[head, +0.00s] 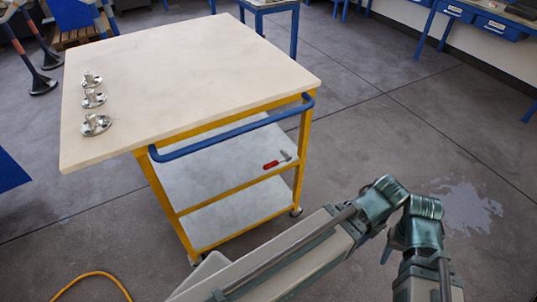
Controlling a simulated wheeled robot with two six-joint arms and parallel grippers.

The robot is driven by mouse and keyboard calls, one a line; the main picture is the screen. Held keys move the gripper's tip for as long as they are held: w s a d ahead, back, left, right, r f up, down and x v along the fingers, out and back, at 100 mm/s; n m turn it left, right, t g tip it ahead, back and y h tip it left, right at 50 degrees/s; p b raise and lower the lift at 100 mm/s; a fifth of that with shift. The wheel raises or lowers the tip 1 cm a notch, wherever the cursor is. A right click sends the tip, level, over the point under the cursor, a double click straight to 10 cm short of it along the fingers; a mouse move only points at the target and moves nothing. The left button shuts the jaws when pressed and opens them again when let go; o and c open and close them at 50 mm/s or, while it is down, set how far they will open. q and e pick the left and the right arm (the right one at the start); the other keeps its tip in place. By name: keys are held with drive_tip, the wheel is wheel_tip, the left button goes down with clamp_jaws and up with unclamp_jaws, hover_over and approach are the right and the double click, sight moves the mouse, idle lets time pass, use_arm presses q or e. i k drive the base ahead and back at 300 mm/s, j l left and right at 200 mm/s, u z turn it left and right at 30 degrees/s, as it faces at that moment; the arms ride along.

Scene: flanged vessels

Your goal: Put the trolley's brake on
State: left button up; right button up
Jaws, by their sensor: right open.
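The trolley has a pale wooden top (200,75), a yellow frame (160,205) and a blue push handle (235,132) on its near side. One caster (296,211) shows at its near right leg and another (193,261) at its near left leg. Both are small, and I cannot make out a brake lever or its position. My right arm (335,235) comes in from the bottom right, bends, and runs down to the left in front of the trolley. Its gripper is open, but its fingertips are not clearly visible. My left gripper is not in view.
Several flanged metal vessels (95,124) stand along the top's left side. A red-handled tool (277,161) lies on the middle shelf (215,165). An orange cable (95,276) lies on the floor at lower left. Floor right of the trolley is open, with a wet-looking patch (467,207).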

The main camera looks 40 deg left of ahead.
sight(276, 163)
drive_tip(key=u, duration=1.25)
drive_tip(key=i+j+z, duration=0.1)
drive_tip(key=j+z, duration=0.3)
drive_tip(key=j, duration=0.4)
drive_tip(key=j+z, duration=0.4)
drive_tip(key=j, duration=0.4)
